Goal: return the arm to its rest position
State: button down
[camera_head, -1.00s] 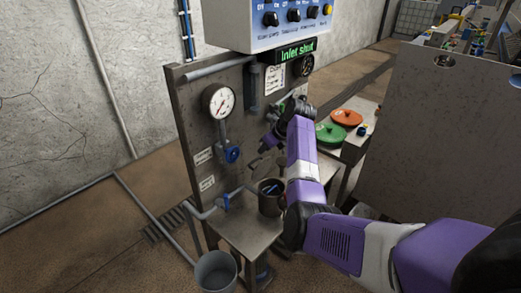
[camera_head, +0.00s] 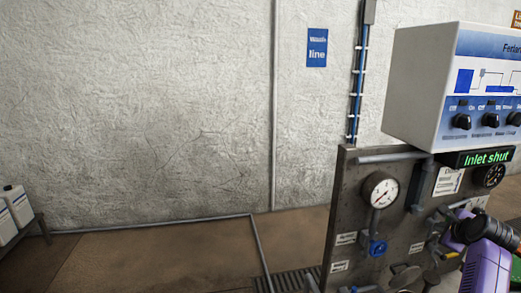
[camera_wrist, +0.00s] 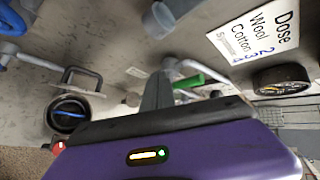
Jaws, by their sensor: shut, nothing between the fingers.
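My gripper (camera_wrist: 157,90) is shut and empty in the wrist view, its dark fingers together beyond the purple wrist housing. It points toward the panel and the bench below it. In the head view, my purple and black arm (camera_head: 487,262) is folded at the lower right edge, in front of the panel's right part. The fingers are hard to make out there.
A steel panel (camera_head: 352,205) carries a pressure gauge (camera_head: 380,190) and a blue valve (camera_head: 377,248). A control box (camera_head: 425,85) and a green "Inlet shut" display (camera_head: 486,158) sit above.

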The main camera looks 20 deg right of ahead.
jog(key=s+a+f+n+t+b, duration=0.1)
jog(key=s+a+f+n+t, duration=0.15)
jog(key=a+n, duration=0.65)
jog(key=s+a+f+n+t+h+b, duration=0.15)
jog(key=s+a+n, duration=0.35)
jog(key=a, duration=0.9)
jog(key=s+a+f+n+t+b, duration=0.1)
jog(key=s+a+f+n+t, duration=0.15)
jog(key=a+n, duration=0.7)
jog(key=s+a+f+n+y+b, duration=0.1)
jog(key=s+a+n+y+b, duration=0.1)
jog(key=s+a, duration=0.9)
jog(key=s+a+f+n+y+b, duration=0.1)
jog(key=s+a+n+y, duration=0.4)
jog(key=s+a, duration=0.5)
jog(key=a+f+y, duration=0.1)
jog(key=a+y, duration=0.1)
jog(key=a, duration=0.3)
jog(key=shift+s+f+b, duration=0.3)
jog(key=shift+s+b, duration=0.05)
jog(key=shift+d+n, duration=0.1)
jog(key=shift+n, duration=0.15)
